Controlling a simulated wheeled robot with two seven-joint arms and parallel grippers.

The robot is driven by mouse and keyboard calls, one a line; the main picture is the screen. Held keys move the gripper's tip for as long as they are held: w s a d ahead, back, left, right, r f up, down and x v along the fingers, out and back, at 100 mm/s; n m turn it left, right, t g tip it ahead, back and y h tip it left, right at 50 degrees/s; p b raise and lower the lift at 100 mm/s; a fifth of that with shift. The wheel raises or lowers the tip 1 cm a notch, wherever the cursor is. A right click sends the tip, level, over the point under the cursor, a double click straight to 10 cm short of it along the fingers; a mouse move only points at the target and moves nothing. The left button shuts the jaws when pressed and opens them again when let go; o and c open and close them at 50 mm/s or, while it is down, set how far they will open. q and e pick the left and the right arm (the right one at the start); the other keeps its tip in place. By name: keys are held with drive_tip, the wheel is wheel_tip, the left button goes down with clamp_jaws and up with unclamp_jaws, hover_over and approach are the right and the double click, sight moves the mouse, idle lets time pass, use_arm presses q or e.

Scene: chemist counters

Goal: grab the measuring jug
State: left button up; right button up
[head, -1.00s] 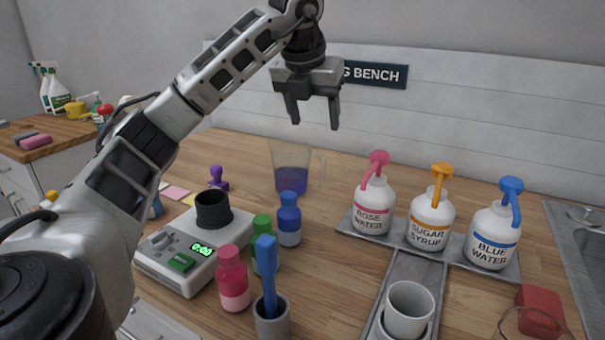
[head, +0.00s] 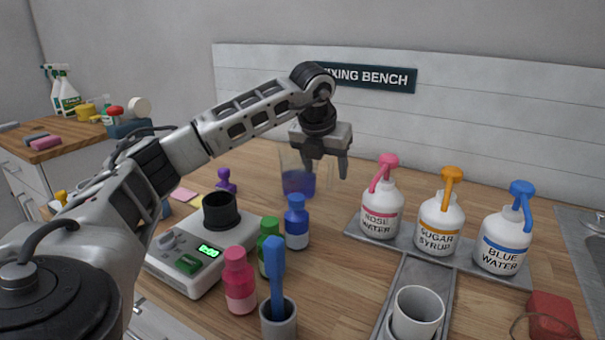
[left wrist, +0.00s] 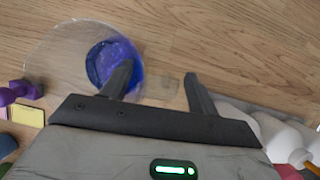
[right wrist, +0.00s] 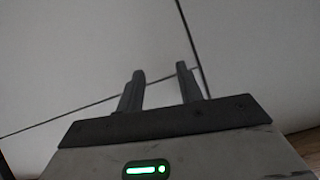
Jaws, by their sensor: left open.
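The measuring jug (head: 298,184) is clear and holds blue liquid. It stands upright on the wooden counter behind the blue bottle. My left gripper (head: 326,174) is open above the jug's right side, pointing down, and partly hides it. In the left wrist view the jug (left wrist: 62,62) is seen from above, with its blue liquid off to the left. One finger overlaps the jug's edge there. A faint clear part, seemingly the handle, shows between the open fingers (left wrist: 157,82). My right gripper (right wrist: 160,72) shows only in its wrist view, fingers apart and empty, before pale panels.
Pump bottles, including rose water (head: 380,212), stand on a grey tray at right.

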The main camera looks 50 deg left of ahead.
use_arm(q)
drive_tip(key=c, duration=1.2)
drive_tip(key=shift+c, duration=0.4)
drive_tip(key=shift+r, duration=0.15)
